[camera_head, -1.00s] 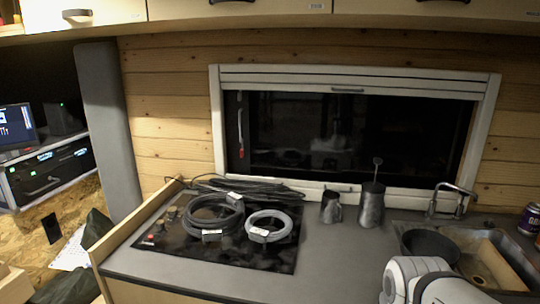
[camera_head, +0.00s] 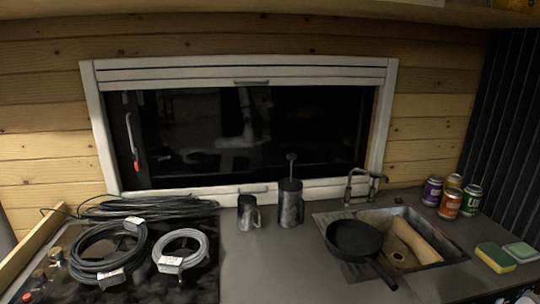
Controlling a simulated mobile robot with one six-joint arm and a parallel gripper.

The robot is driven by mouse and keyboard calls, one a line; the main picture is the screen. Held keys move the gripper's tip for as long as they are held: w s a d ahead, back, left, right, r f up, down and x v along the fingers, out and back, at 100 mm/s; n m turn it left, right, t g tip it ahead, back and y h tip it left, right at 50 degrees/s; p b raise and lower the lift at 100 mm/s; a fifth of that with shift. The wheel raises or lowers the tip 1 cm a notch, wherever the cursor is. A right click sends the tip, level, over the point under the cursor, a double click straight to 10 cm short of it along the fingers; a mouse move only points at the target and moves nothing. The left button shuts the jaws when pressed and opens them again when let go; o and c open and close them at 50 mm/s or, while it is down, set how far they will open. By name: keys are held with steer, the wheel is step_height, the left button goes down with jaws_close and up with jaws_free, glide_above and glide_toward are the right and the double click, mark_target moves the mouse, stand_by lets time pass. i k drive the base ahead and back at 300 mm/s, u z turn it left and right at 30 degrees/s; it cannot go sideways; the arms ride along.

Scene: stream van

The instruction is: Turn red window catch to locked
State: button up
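The window (camera_head: 245,135) is a dark pane in a white frame, set in the wooden wall above the counter. A slim grey lever or stay runs down the pane's left side, and the small red catch (camera_head: 136,166) shows at its lower end. The catch is too small to tell its exact setting. My gripper is not in view, so nothing of mine is seen at the catch.
Black cable coils (camera_head: 84,262) and a grey coil (camera_head: 180,262) lie on the hob below the catch. A metal jug (camera_head: 248,213) and a tall canister (camera_head: 290,208) stand before the window. A pan (camera_head: 352,238) rests over the sink, with several cans to its right.

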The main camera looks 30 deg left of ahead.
mark_target(137, 163)
steer(key=z, duration=0.3)
steer(key=k, duration=0.95)
steer(key=u, duration=1.5)
steer(key=i, duration=1)
steer(key=u, duration=0.1)
